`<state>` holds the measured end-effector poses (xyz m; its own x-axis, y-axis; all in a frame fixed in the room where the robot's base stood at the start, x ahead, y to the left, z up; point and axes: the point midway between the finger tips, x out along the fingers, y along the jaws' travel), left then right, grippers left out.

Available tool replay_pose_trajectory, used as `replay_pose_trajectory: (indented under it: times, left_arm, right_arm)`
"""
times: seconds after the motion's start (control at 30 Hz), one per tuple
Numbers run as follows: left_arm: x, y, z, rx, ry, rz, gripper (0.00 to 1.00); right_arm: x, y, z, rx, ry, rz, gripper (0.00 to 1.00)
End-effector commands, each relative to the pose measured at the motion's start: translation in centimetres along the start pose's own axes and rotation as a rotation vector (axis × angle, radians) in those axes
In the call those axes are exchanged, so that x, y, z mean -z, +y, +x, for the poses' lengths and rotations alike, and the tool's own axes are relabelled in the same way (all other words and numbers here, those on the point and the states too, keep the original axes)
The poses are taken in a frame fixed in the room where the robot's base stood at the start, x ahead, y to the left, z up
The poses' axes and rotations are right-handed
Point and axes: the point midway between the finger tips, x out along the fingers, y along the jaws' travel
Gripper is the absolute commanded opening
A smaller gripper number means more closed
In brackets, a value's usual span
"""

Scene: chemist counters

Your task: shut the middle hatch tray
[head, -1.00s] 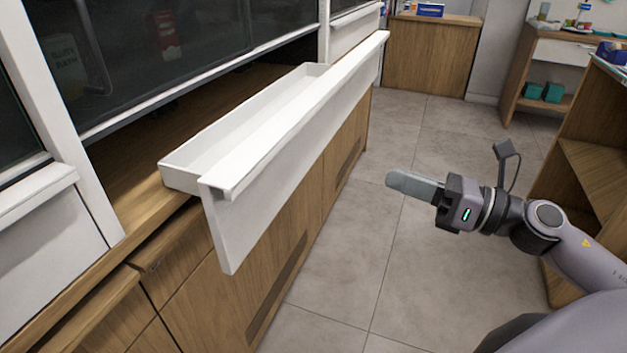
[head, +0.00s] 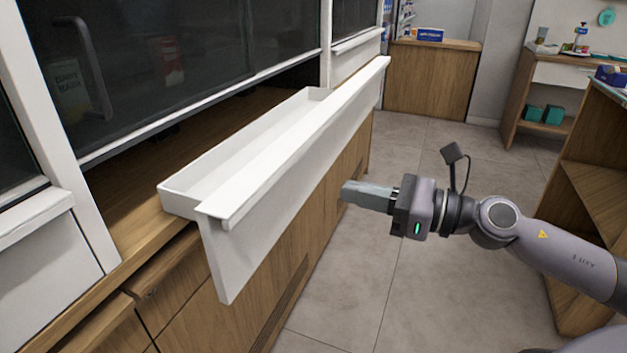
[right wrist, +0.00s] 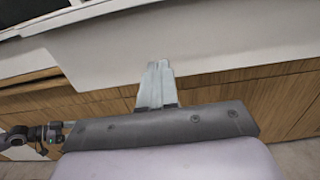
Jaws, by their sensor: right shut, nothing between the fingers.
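The middle hatch tray (head: 205,233) is a long white trough with a tall white front panel (head: 270,210). It stands pulled out over the wooden counter edge, under the dark glass. My right gripper (head: 348,192) is shut and empty, in front of the panel on the aisle side, its fingers pointing left towards the cabinet. In the right wrist view its fingertips (right wrist: 160,66) overlap the lower edge of the white panel (right wrist: 180,40); I cannot tell whether they touch. My left gripper (right wrist: 45,135) seems to show small at the lower left of that view, its jaws unclear.
Wooden cabinet doors (head: 185,310) lie below the tray. A wooden shelf unit (head: 590,190) stands close on the right, beside my right arm. The tiled floor (head: 420,290) between them is clear. A wooden counter (head: 430,78) stands at the back.

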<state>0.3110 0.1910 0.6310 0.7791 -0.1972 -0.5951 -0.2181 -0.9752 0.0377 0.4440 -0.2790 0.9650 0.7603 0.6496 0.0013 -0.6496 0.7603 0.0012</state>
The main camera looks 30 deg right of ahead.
Motion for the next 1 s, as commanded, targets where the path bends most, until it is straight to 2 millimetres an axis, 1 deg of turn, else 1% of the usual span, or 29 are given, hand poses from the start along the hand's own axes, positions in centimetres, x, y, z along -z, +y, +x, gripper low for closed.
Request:
replay_pose_trajectory:
  times: [0.5,0.7,1.0]
  left_arm:
    - [0.8,0.0,-0.8,0.009,-0.003,-0.005,0.8]
    - [1.6,-0.2,-1.5,0.014,0.006,0.001,0.8]
    - [1.6,-0.6,-2.1,0.025,0.0,0.009,0.8]
  right_arm:
    - [-0.3,-0.1,3.5,0.001,-0.001,-0.002,0.0]
    - [-0.4,-0.1,5.2,0.001,-0.002,-0.002,0.0]
    - [-0.2,0.0,7.3,0.001,-0.001,0.0,0.0]
